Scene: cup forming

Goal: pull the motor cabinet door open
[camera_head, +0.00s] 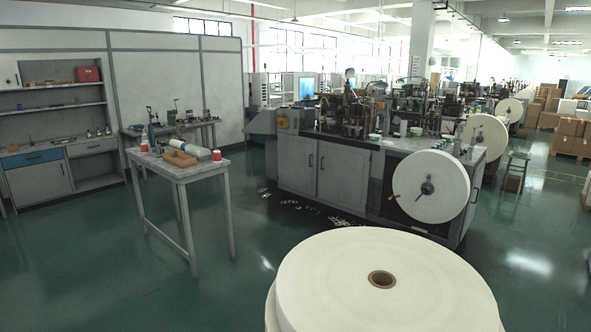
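A grey forming machine (385,170) stands in the middle distance. Its lower cabinet has two grey doors side by side, a left door (293,166) and a right door (345,180). Dark upright handles (321,162) sit close together where the two doors meet. Both doors look shut. I cannot tell which one is the motor cabinet door. Neither of my grippers is in view.
A large white paper roll (330,275) fills the near foreground. Another roll (430,187) hangs on the machine's right end. A grey table (180,172) with a tray and red cups stands left. Green floor (235,285) is open between them. White scraps (325,213) lie before the cabinet.

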